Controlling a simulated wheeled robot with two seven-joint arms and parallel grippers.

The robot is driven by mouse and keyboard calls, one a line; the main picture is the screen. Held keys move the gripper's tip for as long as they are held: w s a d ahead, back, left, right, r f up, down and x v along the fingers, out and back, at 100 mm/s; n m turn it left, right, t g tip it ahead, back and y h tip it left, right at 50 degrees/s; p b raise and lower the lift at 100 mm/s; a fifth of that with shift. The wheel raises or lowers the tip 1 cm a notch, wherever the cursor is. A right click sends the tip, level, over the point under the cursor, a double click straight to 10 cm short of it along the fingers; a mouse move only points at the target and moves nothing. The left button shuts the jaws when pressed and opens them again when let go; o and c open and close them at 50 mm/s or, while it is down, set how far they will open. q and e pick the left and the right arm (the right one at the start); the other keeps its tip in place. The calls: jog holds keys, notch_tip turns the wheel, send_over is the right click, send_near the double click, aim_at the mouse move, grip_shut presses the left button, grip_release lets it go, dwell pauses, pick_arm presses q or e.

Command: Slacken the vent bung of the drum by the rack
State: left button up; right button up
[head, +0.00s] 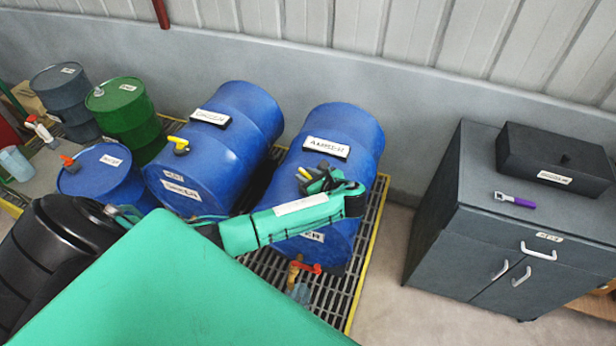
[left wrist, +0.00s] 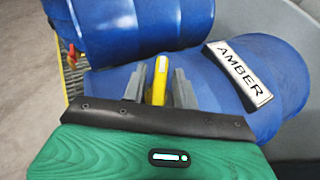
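A blue drum (head: 352,122) lies on its side at the right end of the drum row, with a white plate reading AMBER in the left wrist view (left wrist: 238,72). Its yellow bung (left wrist: 160,80) stands up from the curved blue wall. My left gripper (head: 314,176) is over this drum. In the left wrist view, its two grey fingers (left wrist: 158,86) stand on either side of the yellow bung, with narrow gaps visible, so it looks open around it. In the head view the gripper mostly hides this bung. My right gripper is not in view.
A second blue drum (head: 240,110) with its own yellow bung (head: 180,146) lies to the left. A red-handled tap (head: 304,268) sits low on the front over the grating (head: 357,262). A dark cabinet (head: 470,228) stands right, with a purple-handled tool (head: 516,201) and black box (head: 545,152) on top.

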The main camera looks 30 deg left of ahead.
pick_arm(q)
jog(key=shift+d+f, duration=0.1)
jog(key=shift+s+d, duration=0.1)
jog(key=shift+d, duration=0.2)
jog(key=b+v, duration=0.3)
jog(key=v, duration=0.4)
jog(key=shift+d, duration=0.15)
jog(key=shift+r+v, duration=0.15)
jog(key=shift+v, duration=1.3)
jog(key=shift+r+v, duration=0.1)
jog(key=shift+v, duration=1.35)
